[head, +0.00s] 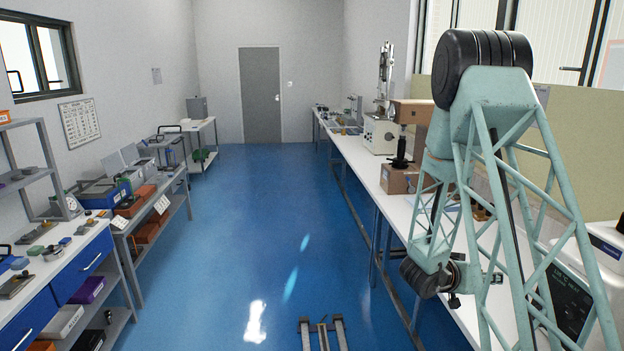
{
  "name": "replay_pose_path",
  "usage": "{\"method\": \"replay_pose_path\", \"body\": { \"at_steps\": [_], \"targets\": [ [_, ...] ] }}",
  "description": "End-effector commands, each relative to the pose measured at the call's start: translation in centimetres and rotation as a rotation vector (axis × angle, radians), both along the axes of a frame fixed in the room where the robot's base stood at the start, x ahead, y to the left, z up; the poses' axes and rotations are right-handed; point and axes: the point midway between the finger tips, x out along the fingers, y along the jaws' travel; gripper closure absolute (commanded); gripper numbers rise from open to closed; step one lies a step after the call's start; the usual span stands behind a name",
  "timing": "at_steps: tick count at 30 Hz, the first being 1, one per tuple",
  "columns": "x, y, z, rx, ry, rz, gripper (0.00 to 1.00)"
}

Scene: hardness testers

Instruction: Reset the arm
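My arm (540,180), a pale green lattice frame with dark joint covers, fills the right side of the head view. It rises from the lower right to a bent elbow (482,62) high up. The forearm (433,225) hangs down from there to a dark wrist joint (424,278). The wrist is in front of the right-hand bench, near its edge. My gripper (455,298) shows only as small dark parts at the wrist, partly behind the lattice. Its fingers are not clear, and I see no object held in it.
The right bench (355,150) carries a tester (380,132), a cardboard box (398,178) and a white-and-dark instrument (566,300) close to my arm. Left shelves and a blue-drawered bench (75,275) hold several small items.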

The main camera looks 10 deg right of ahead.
Motion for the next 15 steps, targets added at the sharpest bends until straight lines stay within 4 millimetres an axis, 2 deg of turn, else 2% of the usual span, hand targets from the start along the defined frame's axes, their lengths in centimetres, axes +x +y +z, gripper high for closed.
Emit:
{"method": "replay_pose_path", "body": {
  "at_steps": [6,15],
  "targets": [
    [2.4,3.0,2.4,0.087,-0.05,0.074,0.7],
    [4.7,7.8,5.7,0.204,-0.098,0.179,0.7]
  ]
}}
